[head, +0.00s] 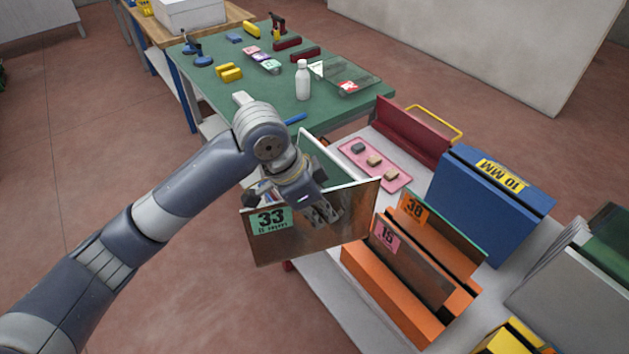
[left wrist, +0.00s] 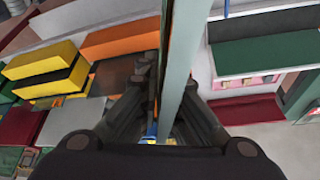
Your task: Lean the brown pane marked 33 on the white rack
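The brown pane marked 33 (head: 290,245) is held up in the head view, tilted, with its green label at its left end. My left gripper (head: 322,212) is shut on its upper part. In the left wrist view the pane (left wrist: 181,65) shows edge-on, running up between the fingers of my left gripper (left wrist: 168,125). The pane hangs in front of the left edge of the white bench top, left of the orange rack. A pale grey-white slanted piece (head: 570,305) stands at the right edge; I cannot tell whether it is the white rack. My right gripper is out of view.
A blue rack (head: 480,205), a dark red rack (head: 415,133) and a pink tray (head: 373,165) are nearby. A white bottle (head: 303,82) stands on the green table (head: 240,75).

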